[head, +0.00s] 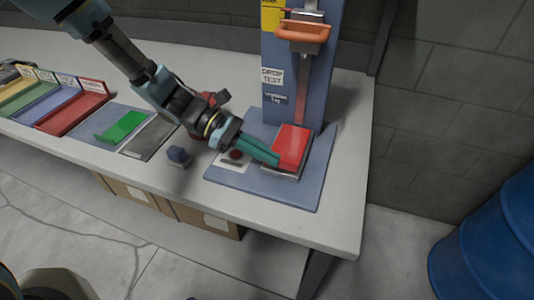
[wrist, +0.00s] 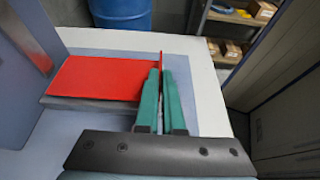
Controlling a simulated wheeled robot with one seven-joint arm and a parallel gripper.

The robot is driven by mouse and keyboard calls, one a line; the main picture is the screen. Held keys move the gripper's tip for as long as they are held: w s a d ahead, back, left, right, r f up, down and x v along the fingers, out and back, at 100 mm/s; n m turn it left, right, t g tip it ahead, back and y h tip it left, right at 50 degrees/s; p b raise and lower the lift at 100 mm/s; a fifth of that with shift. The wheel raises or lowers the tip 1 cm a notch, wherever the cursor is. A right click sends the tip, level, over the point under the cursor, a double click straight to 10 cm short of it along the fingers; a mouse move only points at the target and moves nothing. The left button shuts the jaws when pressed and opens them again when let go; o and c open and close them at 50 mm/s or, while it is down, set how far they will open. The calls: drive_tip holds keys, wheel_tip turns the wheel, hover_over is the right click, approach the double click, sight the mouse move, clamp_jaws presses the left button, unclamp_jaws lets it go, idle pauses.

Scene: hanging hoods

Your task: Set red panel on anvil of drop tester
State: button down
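The red panel (head: 293,147) lies over the anvil (head: 282,174), a grey metal block at the foot of the drop tester (head: 285,105). In the wrist view the red panel (wrist: 100,78) looks about flat, with a thin upright lip at its right edge. My gripper (head: 275,158) reaches in from the left. Its teal fingers (wrist: 161,75) stand on both sides of the lip and look closed on it. The panel covers most of the anvil's top, so I cannot tell whether its whole underside touches.
An orange-handled drop carriage (head: 303,32) hangs on the column above the anvil. A red button (head: 236,155) and a dark blue knob (head: 178,155) are left of it. A green panel (head: 121,126) and a rack of coloured panels lie further left. A blue barrel (head: 490,235) stands right.

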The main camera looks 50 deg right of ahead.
drive_tip(key=shift+f, duration=0.45)
drive_tip(key=c, duration=1)
unclamp_jaws()
drive_tip(key=shift+o, duration=0.2)
drive_tip(key=shift+w, duration=0.15)
drive_tip(key=b+v, duration=0.3)
drive_tip(key=v, duration=0.7)
drive_tip(key=shift+w+r, duration=0.15)
drive_tip(key=shift+w, duration=0.1)
